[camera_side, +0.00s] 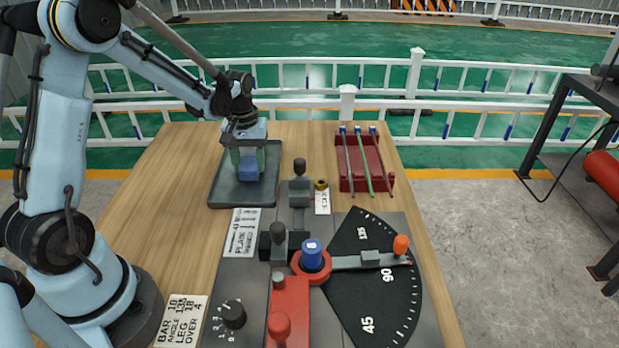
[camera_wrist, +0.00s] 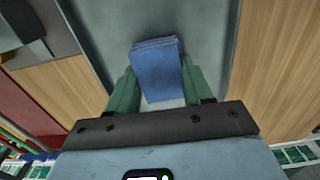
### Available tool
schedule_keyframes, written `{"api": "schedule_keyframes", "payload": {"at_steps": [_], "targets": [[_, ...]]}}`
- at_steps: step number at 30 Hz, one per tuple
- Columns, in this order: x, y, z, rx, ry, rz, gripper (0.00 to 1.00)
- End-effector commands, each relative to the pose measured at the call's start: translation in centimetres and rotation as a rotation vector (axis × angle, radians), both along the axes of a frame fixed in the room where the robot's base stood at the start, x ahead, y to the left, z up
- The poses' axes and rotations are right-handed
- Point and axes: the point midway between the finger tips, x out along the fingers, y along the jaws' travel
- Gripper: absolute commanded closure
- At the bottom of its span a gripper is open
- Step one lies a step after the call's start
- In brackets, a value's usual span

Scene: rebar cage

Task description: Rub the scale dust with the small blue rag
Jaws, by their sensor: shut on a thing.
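The small blue rag (camera_side: 248,172) is a folded block of cloth between the two green fingers of my gripper (camera_side: 249,160). In the wrist view the rag (camera_wrist: 156,66) sits between the fingertips of my gripper (camera_wrist: 158,76), which are shut on it. The rag is over the dark grey tray (camera_side: 222,195) at the back left of the bench; I cannot tell whether it touches the tray floor. The tray floor (camera_wrist: 207,30) also shows in the wrist view. I cannot make out any scale dust in either view.
The bending machine's dark plate (camera_side: 240,300), with red arm, blue cap and black angle dial (camera_side: 375,285), fills the bench front. A red rack (camera_side: 345,181) with several rods stands at the back right. Label cards (camera_side: 242,231) lie about. Bare wood (camera_side: 155,190) is left of the tray.

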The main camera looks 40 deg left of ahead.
Motion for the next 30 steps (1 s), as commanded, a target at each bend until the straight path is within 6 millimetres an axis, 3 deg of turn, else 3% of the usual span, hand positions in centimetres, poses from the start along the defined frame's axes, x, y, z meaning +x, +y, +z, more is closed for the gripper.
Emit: {"api": "schedule_keyframes", "payload": {"at_steps": [19,30], "targets": [[-4.2,-4.2,0.0,-0.001,0.001,-0.001,0.74],[-1.5,-1.5,0.1,0.000,0.000,0.001,0.74]]}}
